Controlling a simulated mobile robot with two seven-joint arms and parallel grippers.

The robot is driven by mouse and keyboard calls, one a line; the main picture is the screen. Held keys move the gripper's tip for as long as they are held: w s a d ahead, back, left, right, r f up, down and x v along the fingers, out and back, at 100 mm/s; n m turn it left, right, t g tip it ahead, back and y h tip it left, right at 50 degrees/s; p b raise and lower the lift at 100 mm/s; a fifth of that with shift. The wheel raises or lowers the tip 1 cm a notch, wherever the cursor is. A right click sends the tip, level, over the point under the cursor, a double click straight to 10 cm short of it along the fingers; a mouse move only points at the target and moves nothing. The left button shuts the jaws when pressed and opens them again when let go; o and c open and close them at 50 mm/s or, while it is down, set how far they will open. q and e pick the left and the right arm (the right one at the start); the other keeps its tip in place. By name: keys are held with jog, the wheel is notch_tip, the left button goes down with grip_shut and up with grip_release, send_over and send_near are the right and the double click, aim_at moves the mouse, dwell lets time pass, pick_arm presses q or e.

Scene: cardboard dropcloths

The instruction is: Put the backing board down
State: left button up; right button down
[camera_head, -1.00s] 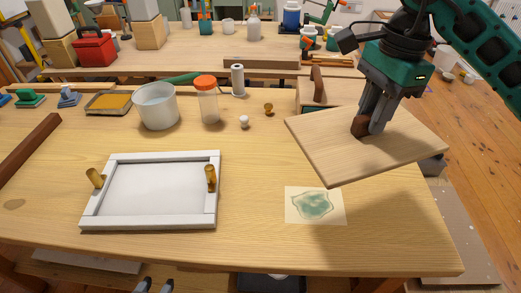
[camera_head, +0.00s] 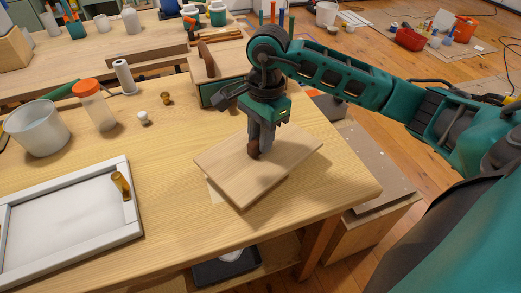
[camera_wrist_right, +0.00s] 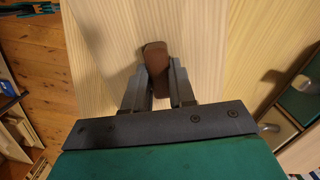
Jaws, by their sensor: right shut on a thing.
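The backing board (camera_head: 285,160) is a flat, pale wooden rectangle with a brown knob (camera_head: 253,149) on top. My right gripper (camera_head: 260,138) is shut on this knob from above. In the right wrist view the fingers close around the knob (camera_wrist_right: 155,58), with the board (camera_wrist_right: 215,50) spread behind it. The board is low over the right part of the table (camera_head: 150,215); I cannot tell whether it touches. My left gripper is not in view.
A white frame (camera_head: 75,258) with a wooden peg (camera_head: 121,186) lies at the left. A grey pot (camera_head: 38,128), an orange-lidded jar (camera_head: 94,108) and small knobs stand behind it. A wooden box (camera_head: 212,70) is behind the board. The table's edge is close to the right.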

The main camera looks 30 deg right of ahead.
notch_tip(320, 180, down, 4)
jog(key=shift+f, duration=0.1)
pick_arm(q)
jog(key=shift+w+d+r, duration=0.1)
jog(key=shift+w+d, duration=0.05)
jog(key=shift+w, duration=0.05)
pick_arm(e)
jog(key=shift+f, duration=0.1)
jog(key=shift+f+b, duration=0.25)
jog(key=shift+b, duration=0.2)
jog(key=c, duration=0.9)
grip_release()
jog(key=shift+r, duration=0.1)
jog(key=shift+c, duration=0.2)
jog(key=shift+r+p, duration=0.2)
jog(key=shift+p, duration=0.1)
pick_arm(q)
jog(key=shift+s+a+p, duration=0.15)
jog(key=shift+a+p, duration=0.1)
jog(key=shift+p, duration=0.05)
pick_arm(e)
jog(key=r, duration=0.8)
jog(key=d+r, duration=0.1)
jog(key=r, duration=0.3)
